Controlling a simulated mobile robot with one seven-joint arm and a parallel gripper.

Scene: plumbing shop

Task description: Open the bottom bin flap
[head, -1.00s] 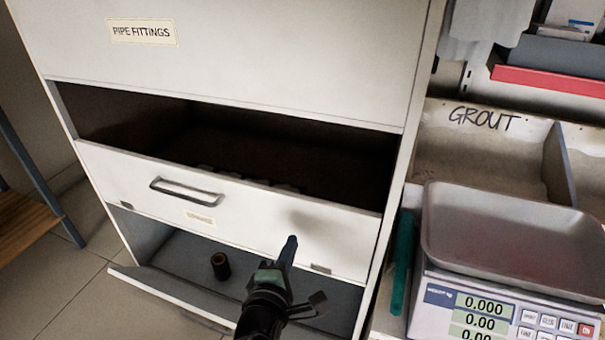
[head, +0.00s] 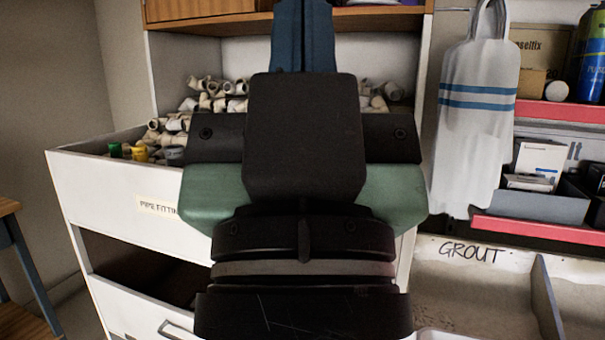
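The white bin cabinet (head: 80,190) stands at left. Its top bin front carries a label reading "PIPE FITTI…", cut off by my gripper. Below it is a dark opening, then a lower white flap (head: 125,308) with the end of a grey handle (head: 177,328) at the picture's bottom edge. The bottom bin flap is below the picture and not visible now. My gripper (head: 303,12) is raised close to the camera, hiding the cabinet's middle. Its blue fingers point up and look together, with nothing seen between them.
White pipe fittings (head: 212,98) fill the top bin, with yellow and green-topped pieces at left. A wooden shelf (head: 385,20) is above. A grout tray (head: 450,285), white cloth (head: 475,110) and red-edged shelves (head: 545,232) stand at right. A wooden table (head: 15,285) is at left.

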